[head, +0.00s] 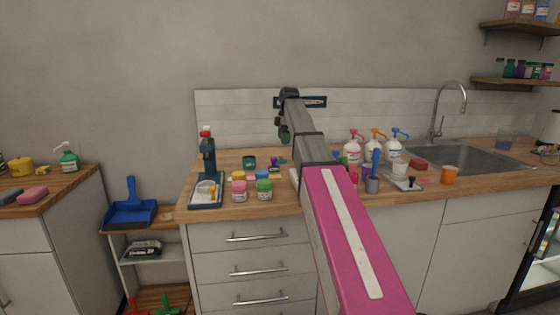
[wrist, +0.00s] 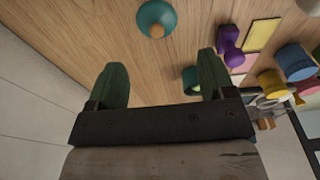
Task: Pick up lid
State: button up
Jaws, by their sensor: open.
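A round teal piece with a small orange-brown knob (wrist: 157,20), which looks like a lid, lies on the wooden counter at the top of the wrist view. A small green ring-like piece (wrist: 190,80) shows between my fingers, close to the right one. I cannot tell for certain which is the lid. My gripper (wrist: 160,84) is open and empty, with its green fingers spread wide above the counter. In the head view my gripper (head: 284,132) hangs near the tiled backsplash. A teal piece (head: 249,162) stands on the counter to its left and below.
A purple dumbbell-shaped piece (wrist: 230,46) and a yellow jar (wrist: 272,84) lie to the right in the wrist view. Several small jars (head: 264,188) stand by a dark microscope-like stand (head: 208,155). Pump bottles (head: 375,145) and a sink (head: 470,158) are farther right.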

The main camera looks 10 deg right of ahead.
aim_at(281, 156)
jog(key=f, duration=0.3)
jog(key=a+f, duration=0.1)
jog(key=f, duration=0.4)
jog(key=shift+w+a+f, duration=0.2)
jog(key=shift+f, duration=0.15)
jog(key=shift+c, duration=0.3)
jog(key=c, duration=0.9)
